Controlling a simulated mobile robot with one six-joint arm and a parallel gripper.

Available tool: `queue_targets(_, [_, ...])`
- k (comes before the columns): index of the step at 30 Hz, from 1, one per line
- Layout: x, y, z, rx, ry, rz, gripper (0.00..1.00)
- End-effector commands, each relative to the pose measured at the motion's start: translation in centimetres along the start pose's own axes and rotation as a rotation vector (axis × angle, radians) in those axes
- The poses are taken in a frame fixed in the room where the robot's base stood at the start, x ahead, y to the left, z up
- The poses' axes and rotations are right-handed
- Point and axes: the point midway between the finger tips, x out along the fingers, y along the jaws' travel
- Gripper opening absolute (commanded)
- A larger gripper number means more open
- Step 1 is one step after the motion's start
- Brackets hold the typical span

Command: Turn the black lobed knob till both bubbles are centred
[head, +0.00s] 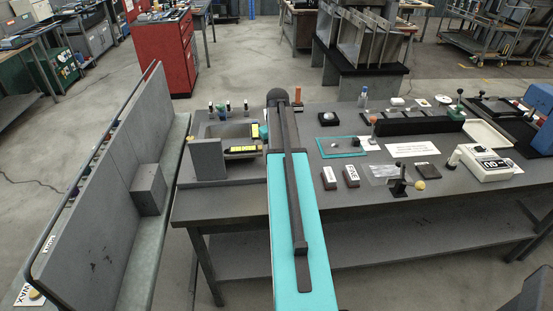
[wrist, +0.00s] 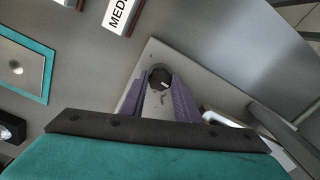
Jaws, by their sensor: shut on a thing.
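In the wrist view the black knob (wrist: 160,76) sits between the two purple-grey fingers of my gripper (wrist: 160,84), near their tips. The gripper is shut on it. The knob stands on a pale grey plate (wrist: 186,76), whose corner points toward the top of the picture. The fingers cover the knob's sides, so I cannot tell its lobes clearly. I cannot make out the two bubbles in either view. In the head view my own arm hides the knob, the plate and the gripper tips.
Blocks labelled MEDIUM (head: 329,178) and FINE (head: 351,176) lie right of my arm. Behind them is a teal-edged mat (head: 361,154). A white device (head: 487,164) stands at the right. In the wrist view, a pale object (wrist: 232,123) lies beside the fingers.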

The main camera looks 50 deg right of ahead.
Motion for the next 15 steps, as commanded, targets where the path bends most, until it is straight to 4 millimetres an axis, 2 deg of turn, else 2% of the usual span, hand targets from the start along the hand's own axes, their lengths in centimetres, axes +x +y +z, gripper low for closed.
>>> queue_targets(6, [0.13, -0.06, -0.17, -0.072, 0.004, -0.001, 0.06])
queue_targets(15, [0.16, -0.09, -0.16, -0.087, 0.004, -0.001, 0.06])
